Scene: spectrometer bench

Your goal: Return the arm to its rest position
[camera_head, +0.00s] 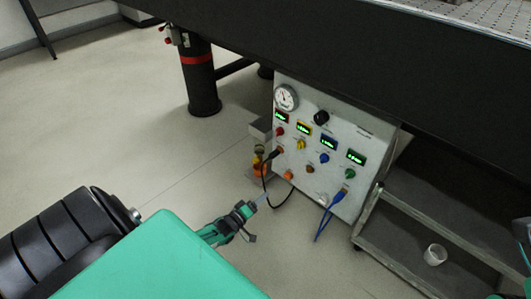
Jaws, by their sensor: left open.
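My left arm, black and teal-green, comes in from the lower left. My left gripper (248,219) is open, with its fingers pointing toward the control panel (317,185). It appears in front of and to the left of the panel, near the black cable; I cannot tell the exact gap. I see nothing clearly held in it. Only small teal parts show at the right edge; my right gripper's fingers are not visible.
The panel has a round gauge (286,97), green displays, coloured knobs, a black cable (286,200) and a blue cable (325,219). A dark bench (330,50) overhangs it. A grey cart (430,222) with a white cup (435,254) stands right.

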